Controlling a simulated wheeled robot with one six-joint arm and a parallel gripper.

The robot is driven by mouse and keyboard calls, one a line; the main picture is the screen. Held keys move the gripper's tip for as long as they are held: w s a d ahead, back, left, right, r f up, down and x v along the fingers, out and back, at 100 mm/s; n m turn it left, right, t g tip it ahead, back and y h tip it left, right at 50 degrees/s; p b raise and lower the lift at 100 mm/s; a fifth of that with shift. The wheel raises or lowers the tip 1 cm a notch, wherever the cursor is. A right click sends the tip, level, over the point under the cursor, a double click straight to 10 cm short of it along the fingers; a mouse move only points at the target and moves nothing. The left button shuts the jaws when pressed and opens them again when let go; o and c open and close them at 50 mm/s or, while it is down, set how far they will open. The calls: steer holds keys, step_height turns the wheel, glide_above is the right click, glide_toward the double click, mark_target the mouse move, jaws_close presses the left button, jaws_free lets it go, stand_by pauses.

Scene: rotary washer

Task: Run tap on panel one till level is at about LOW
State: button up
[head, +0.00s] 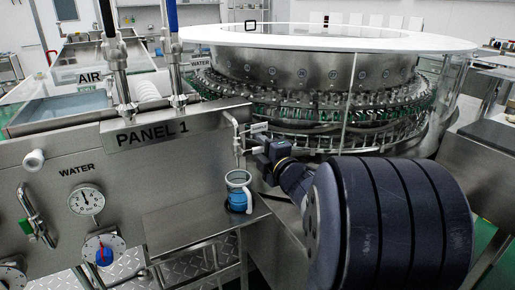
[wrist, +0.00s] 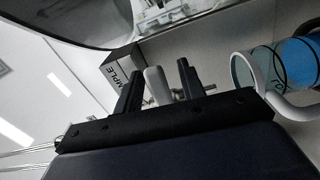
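Panel 1 (head: 120,160) is a steel front with a sample tap (head: 237,140), a bent pipe, at its right end. A clear jug (head: 238,186) with a white rim stands upright on the steel shelf below the spout, with blue in its lower part. The jug also shows at the right edge of the wrist view (wrist: 292,68). I cannot read a LOW mark, and no water stream is visible. My gripper (head: 256,146) is right of the tap. In the wrist view its two fingers (wrist: 158,88) stand apart, with a white lever (wrist: 156,84) between them and gaps showing.
A steel shelf (head: 185,232) juts out under the tap. A sign (wrist: 118,66) ending in "MPLE" is close to the fingers. A water gauge (head: 87,200) and a red and blue knob (head: 104,250) are on the panel's left. The large rotary washer (head: 310,85) stands behind my arm.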

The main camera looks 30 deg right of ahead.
steer(key=shift+w, duration=0.5)
jaws_close()
stand_by(0.3)
